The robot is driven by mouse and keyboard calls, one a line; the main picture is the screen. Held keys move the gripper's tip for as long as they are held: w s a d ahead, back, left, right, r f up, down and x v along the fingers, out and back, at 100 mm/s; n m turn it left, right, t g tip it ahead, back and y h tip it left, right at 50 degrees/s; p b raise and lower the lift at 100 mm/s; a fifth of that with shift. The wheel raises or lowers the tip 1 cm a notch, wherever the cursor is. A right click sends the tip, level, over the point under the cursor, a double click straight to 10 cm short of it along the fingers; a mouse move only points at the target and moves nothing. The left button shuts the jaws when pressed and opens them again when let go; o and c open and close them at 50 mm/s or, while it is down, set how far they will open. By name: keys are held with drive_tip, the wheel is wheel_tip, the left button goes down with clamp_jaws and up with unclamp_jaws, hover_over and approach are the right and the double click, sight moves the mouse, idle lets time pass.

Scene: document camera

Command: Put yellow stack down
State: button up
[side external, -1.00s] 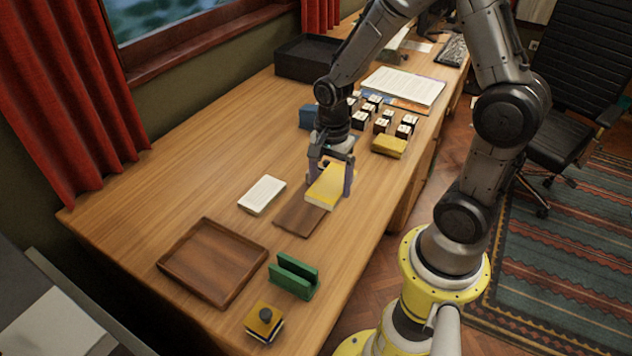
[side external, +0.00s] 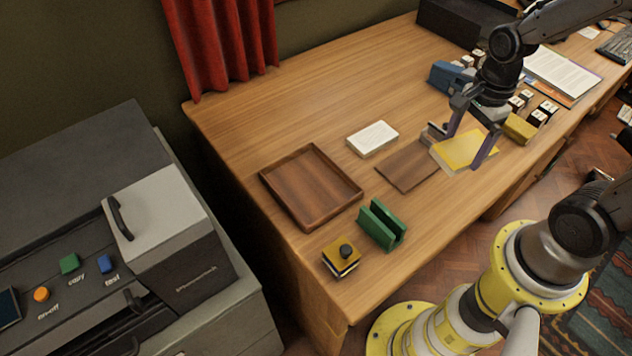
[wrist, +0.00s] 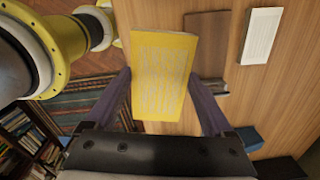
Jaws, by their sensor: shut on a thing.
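The yellow stack (side external: 466,149) has printed lines on its top sheet, which face the wrist view (wrist: 162,75). My gripper (side external: 460,150) is shut on its two sides, one finger on each, and it also shows in the wrist view (wrist: 163,103). The stack is at the right end of a flat brown mat (side external: 407,166) and covers part of it in the side view. In the wrist view the mat (wrist: 205,40) lies to the right of the stack. I cannot tell whether the stack touches the desk.
A white stack (side external: 373,138), an empty brown tray (side external: 312,187), a green holder (side external: 381,225) and a yellow-topped stamp (side external: 341,256) stand left of the mat. A yellow block (side external: 519,128) and small dark blocks are close behind my gripper. A grey machine (side external: 165,215) stands beyond the desk's left end.

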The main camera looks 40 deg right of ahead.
drive_tip(key=w+a, duration=0.8)
drive_tip(key=a, duration=0.1)
drive_tip(key=n, duration=0.2)
hover_over(306, 188)
drive_tip(key=f, duration=1)
drive_tip(key=shift+s+f, duration=0.2)
drive_tip(key=shift+f, duration=0.2)
drive_tip(key=shift+w+f, duration=0.15)
drive_tip(key=shift+f, duration=1.6)
drive_tip(key=shift+f, duration=0.1)
